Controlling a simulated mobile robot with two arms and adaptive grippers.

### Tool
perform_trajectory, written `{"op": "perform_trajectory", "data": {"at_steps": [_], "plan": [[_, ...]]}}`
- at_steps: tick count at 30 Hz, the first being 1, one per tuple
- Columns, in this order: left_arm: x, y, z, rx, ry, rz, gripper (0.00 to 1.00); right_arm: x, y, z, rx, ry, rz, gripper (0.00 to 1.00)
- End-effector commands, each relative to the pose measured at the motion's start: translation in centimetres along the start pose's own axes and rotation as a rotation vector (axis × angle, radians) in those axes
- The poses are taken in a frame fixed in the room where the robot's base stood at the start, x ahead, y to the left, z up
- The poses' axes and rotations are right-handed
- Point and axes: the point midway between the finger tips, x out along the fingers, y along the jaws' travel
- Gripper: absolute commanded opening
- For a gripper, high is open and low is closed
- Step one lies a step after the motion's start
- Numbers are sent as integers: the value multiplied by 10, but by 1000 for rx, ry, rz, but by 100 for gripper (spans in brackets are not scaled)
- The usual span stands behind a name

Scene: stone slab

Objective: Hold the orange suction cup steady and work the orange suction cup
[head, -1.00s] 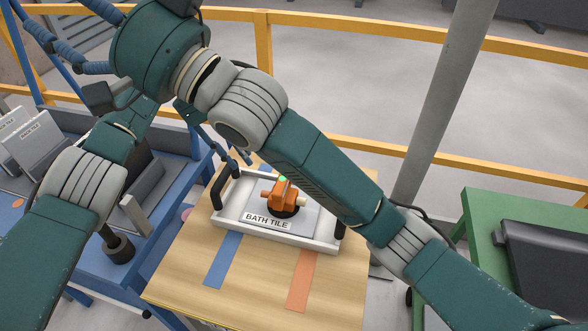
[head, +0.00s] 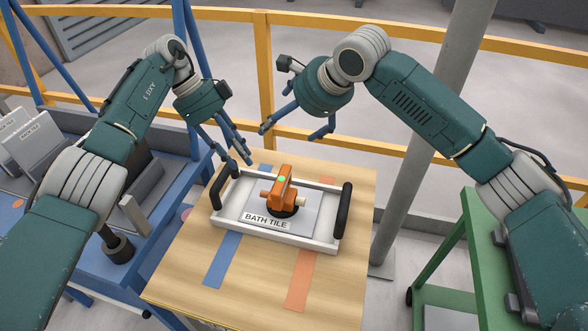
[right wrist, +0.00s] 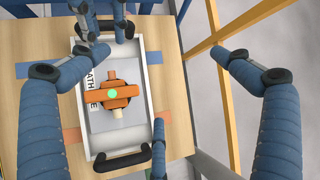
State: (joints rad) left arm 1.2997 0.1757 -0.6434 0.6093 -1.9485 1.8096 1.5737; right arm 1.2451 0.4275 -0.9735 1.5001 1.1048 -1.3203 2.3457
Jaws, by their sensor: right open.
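The orange suction cup (head: 283,184) stands on a grey tile (head: 302,220) in a white tray marked BATH TILE. My right gripper (head: 294,130) is open and empty, in the air beyond and above the cup. The cup lies between its spread fingers in the right wrist view.
The white tray (head: 225,222) has black handles and sits on a wooden table with blue (head: 224,258) and orange (head: 300,280) strips. A blue bench (head: 75,240) is at left, a green stand (head: 440,240) at right. A grey pole and yellow rail stand behind.

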Motion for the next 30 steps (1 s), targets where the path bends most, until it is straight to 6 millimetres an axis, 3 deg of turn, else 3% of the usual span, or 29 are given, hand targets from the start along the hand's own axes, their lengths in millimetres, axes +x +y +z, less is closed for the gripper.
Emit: {"op": "perform_trajectory", "data": {"at_steps": [1,3,5,7,12,20,30], "plan": [[0,0,0,0,0,0,31,6,2,-32,103,50,25,100],[0,0,0,0,0,0,31,14,11,-68,252,116,69,100],[0,0,0,0,0,0,31,23,30,-87,384,169,134,100],[0,0,0,0,0,0,31,33,58,-71,453,191,229,100],[0,0,0,0,0,0,31,41,96,-39,476,206,346,100],[0,0,0,0,0,0,31,55,116,-31,481,214,389,100],[0,0,0,0,0,0,31,109,140,-36,479,213,387,100]]}}
